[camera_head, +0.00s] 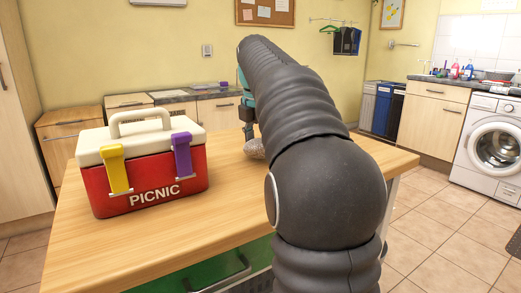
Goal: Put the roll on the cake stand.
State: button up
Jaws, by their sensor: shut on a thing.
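My arm reaches across the table and hides much of its middle and right. My gripper (250,134) shows only in part at the left edge of the arm, pointing down. It is shut on a small greyish-brown rounded thing, which looks like the roll (255,149). The roll is at or just above the tabletop; I cannot tell whether it touches. Its right part is hidden by my arm. I see no cake stand; it may be behind my arm.
A red picnic box (146,180) with a cream lid and handle stands on the left of the wooden table (165,236). The tabletop between the box and my arm is clear. Low cabinets (68,129) stand behind; a washing machine (492,143) is far right.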

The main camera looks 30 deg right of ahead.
jog(key=shift+f, duration=0.35)
jog(key=shift+f, duration=0.1)
jog(key=o, duration=1.1)
jog(key=shift+o, duration=0.2)
